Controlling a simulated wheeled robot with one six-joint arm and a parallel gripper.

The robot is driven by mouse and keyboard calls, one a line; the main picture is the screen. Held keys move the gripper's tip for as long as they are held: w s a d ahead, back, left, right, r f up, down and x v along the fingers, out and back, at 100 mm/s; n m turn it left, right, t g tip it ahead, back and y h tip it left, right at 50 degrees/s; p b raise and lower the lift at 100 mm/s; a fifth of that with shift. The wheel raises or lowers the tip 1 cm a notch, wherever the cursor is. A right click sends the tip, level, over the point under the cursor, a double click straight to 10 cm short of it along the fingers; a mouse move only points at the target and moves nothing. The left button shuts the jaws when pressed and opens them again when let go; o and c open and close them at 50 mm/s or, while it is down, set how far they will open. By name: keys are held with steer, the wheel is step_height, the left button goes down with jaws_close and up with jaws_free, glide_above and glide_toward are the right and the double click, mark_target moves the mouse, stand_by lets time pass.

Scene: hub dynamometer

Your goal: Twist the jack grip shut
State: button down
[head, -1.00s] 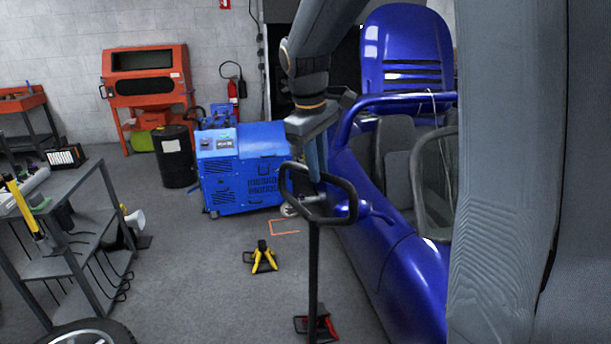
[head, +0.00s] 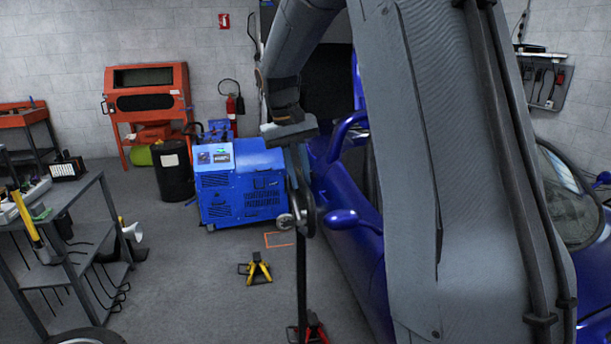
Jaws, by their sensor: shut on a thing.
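The jack grip (head: 309,212) is a dark loop handle on top of a tall dark pole (head: 302,275). It is seen nearly edge-on, so the loop looks narrow. The pole runs down to a red floor jack (head: 316,331) at the bottom edge of the head view. My gripper (head: 297,188) points down from above and is shut on the jack grip. The fingertips overlap the dark grip, so the exact contact is hard to make out.
A blue car (head: 345,225) stands close to the right of the pole, partly hidden by my arm. A yellow stand (head: 257,269) is on the floor to the left. A blue machine (head: 238,190) stands behind.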

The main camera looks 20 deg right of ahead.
steer(key=shift+r, duration=0.1)
stand_by(0.4)
steer(key=c, duration=1.6)
jaws_free()
steer(key=shift+c, duration=0.2)
step_height(320, 180, up, 8)
steer(key=a+b, duration=0.1)
steer(key=b, duration=0.1)
steer(key=shift+w+a+f+b, duration=0.2)
steer(key=shift+a+b, duration=0.05)
steer(key=shift+b, duration=0.05)
